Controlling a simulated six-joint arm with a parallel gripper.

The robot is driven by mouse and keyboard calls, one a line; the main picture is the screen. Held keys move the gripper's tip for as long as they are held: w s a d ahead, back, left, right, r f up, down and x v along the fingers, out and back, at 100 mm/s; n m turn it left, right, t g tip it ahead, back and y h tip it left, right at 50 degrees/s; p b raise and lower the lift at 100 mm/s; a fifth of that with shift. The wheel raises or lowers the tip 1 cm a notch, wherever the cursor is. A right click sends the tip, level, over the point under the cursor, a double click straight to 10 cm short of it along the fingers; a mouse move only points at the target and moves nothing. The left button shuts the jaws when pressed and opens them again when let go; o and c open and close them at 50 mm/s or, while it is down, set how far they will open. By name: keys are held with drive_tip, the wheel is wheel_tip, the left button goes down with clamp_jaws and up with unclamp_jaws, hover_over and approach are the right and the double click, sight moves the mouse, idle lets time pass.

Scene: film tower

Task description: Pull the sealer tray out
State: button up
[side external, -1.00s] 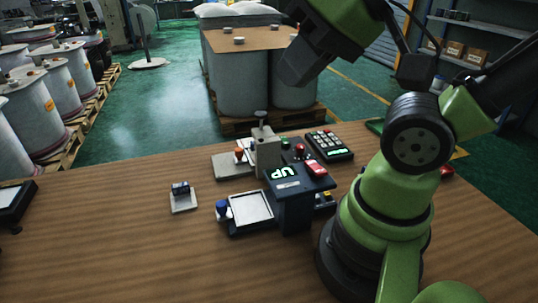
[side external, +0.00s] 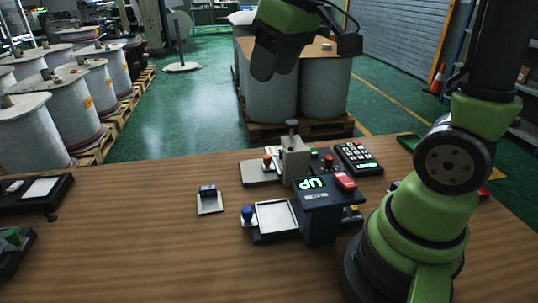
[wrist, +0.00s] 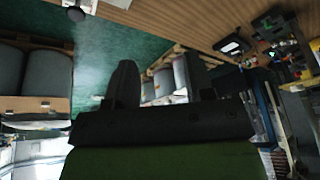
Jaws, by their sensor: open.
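The sealer (side external: 319,212) is a dark box with a lit green "UP" sign on its top, on the wooden table in the side view. Its tray (side external: 276,216), a pale square in a dark frame, shows at the left of the housing with its flat surface bare. A blue knob (side external: 248,213) stands at the tray's left end. Whether more of the tray lies inside the housing is hidden. My gripper (side external: 274,62) is open, high above and beyond the table, well apart from the tray. Its dark fingers also show in the wrist view (wrist: 168,80).
A small plate with a dark block (side external: 208,200) lies left of the tray. A grey press (side external: 293,160) stands behind the sealer, a keypad (side external: 358,158) to its right. Dark trays (side external: 40,192) sit at the table's left edge.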

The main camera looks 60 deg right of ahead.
drive_tip(key=w+d+f+n+g, duration=0.2)
drive_tip(key=w+d+f, duration=0.4)
drive_tip(key=w+f, duration=0.1)
drive_tip(key=n+g, duration=0.2)
drive_tip(key=n, duration=0.1)
hover_over(267, 156)
wheel_tip(267, 156, down, 10)
wheel_tip(267, 156, down, 10)
drive_tip(key=shift+r, duration=0.1)
